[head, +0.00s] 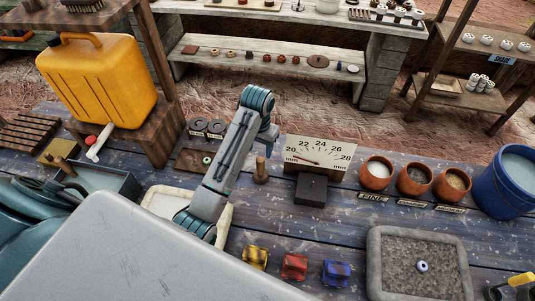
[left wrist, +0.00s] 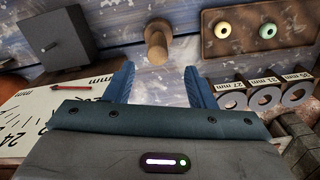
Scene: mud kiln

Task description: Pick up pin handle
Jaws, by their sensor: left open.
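The pin handle, a small light-wood peg on a wider round foot, stands on the blue plank table in the head view (head: 261,172). It also shows in the left wrist view at top centre (left wrist: 156,42). My left gripper (head: 268,148) hangs just above and behind it in the head view, at the end of my bent grey arm. In the left wrist view the left gripper's two blue fingers (left wrist: 160,80) are spread apart with nothing between them. The peg lies beyond the fingertips, roughly in line with the gap. My right gripper is not in view.
A dial gauge (head: 320,152) with a dark block (head: 311,188) stands right of the peg. Clay pots (head: 376,174) stand farther right.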

